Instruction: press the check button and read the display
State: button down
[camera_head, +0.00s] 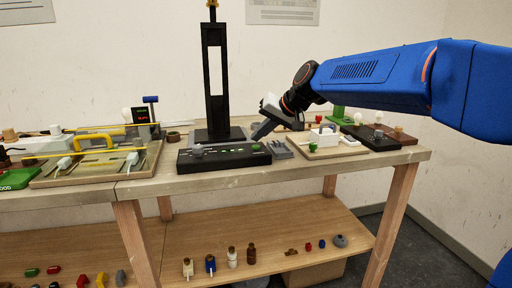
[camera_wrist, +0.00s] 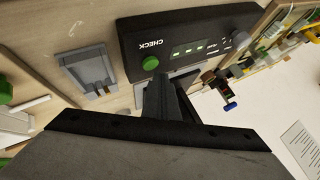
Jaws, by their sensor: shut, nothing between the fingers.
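A black check box (camera_head: 222,158) lies at the table's front edge, below the black stand. In the wrist view the box (camera_wrist: 140,42) bears the white word CHECK beside a round green button (camera_wrist: 150,63). The button (camera_head: 256,147) is at the box's right end in the head view. The display (camera_wrist: 188,49) shows small green marks, too small to read. My gripper (camera_head: 256,138) is shut and empty, pointing down close to the button. In the wrist view its fingertips (camera_wrist: 158,80) appear just beside the button; I cannot tell whether they touch it.
A grey tray (camera_head: 279,150) sits right of the box. A tall black stand (camera_head: 215,95) rises behind it. A board with a yellow handle (camera_head: 92,142) is at left. Boards with bulbs (camera_head: 370,136) are at right. A lower shelf (camera_head: 200,236) holds small parts.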

aim_at(259, 149)
jog(key=shift+f, duration=0.15)
jog(key=shift+f, duration=0.25)
jog(key=shift+f, duration=0.35)
dwell(0.9)
jog(key=shift+r, duration=0.8)
jog(key=shift+r, duration=2.5)
